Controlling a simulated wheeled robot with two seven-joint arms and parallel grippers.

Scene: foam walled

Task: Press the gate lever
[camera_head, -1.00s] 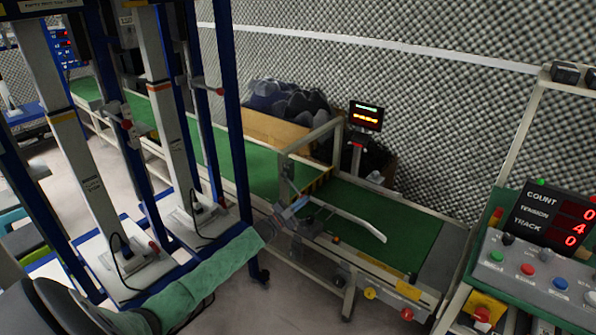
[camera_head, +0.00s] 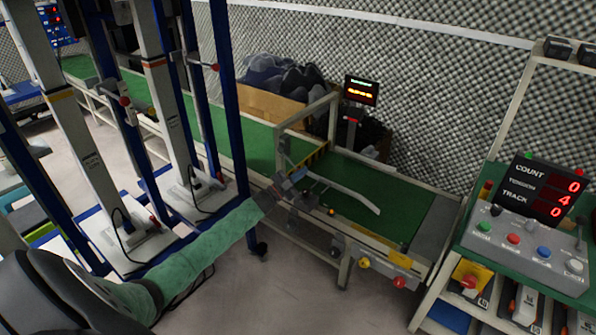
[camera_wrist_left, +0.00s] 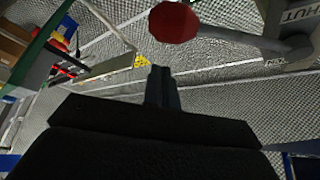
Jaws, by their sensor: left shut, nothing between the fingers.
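In the left wrist view, a lever with a red knob (camera_wrist_left: 173,22) on a grey rod (camera_wrist_left: 245,38) reaches out from a grey box (camera_wrist_left: 288,25) with lettering ending in "HUT". My left gripper (camera_wrist_left: 163,88) is shut and empty; its fingertips lie just below the knob in the picture, and a gap shows between them. In the head view my left gripper (camera_head: 281,188) is at the near side of the conveyor, by the frame post. The red knob cannot be made out there. A pale gate arm (camera_head: 345,193) lies slantwise over the green belt. My right gripper is out of view.
The green conveyor (camera_head: 395,210) runs from back left to front right, with a frame (camera_head: 307,108) across it. Blue uprights (camera_head: 222,95) stand close left of my arm. A control panel (camera_head: 530,255) and counter display (camera_head: 543,188) stand at right. Open floor lies in front.

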